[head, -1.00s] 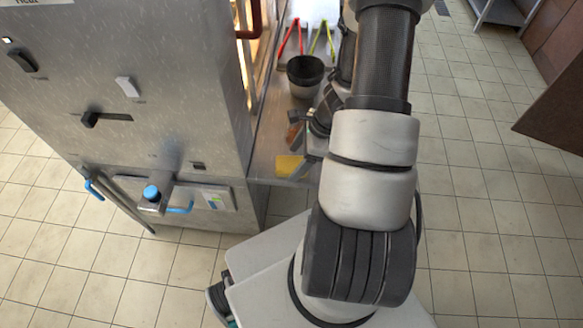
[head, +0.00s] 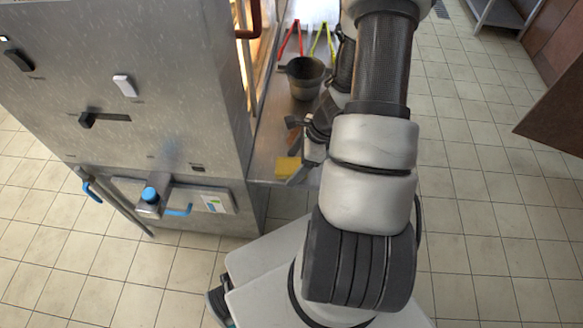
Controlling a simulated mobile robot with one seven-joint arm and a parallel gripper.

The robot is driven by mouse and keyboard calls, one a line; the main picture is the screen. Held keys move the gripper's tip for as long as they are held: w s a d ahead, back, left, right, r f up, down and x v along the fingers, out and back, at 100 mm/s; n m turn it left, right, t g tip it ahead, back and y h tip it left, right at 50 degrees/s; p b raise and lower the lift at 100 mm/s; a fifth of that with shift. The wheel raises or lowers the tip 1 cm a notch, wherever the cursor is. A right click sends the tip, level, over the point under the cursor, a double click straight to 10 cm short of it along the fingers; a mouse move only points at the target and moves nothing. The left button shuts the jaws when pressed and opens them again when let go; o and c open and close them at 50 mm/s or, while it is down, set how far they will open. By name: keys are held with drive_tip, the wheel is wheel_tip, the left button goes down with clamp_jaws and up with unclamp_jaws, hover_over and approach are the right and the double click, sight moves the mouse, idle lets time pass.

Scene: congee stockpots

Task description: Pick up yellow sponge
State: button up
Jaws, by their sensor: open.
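The yellow sponge (head: 288,167) lies on the metal shelf at the side of the steel machine, near the shelf's front end. My gripper (head: 294,126) is open, with its dark fingers pointing left, just above and behind the sponge in the picture. It looks apart from the sponge, though the height between them is hard to judge. My arm hides the right part of the shelf and some of the gripper.
A dark pot (head: 304,77) stands on the shelf behind the gripper. Red-handled tongs (head: 291,40) and yellow-green tongs (head: 323,43) lie farther back. The steel machine (head: 150,100) walls off the left side. The tiled floor (head: 480,200) on the right is clear.

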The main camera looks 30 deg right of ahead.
sight(294, 165)
drive_tip(key=c, duration=1.1)
drive_tip(key=shift+c, duration=0.2)
wheel_tip(294, 165, up, 10)
drive_tip(key=p, duration=0.4)
drive_tip(key=shift+r+p, duration=0.25)
drive_tip(key=shift+p, duration=0.05)
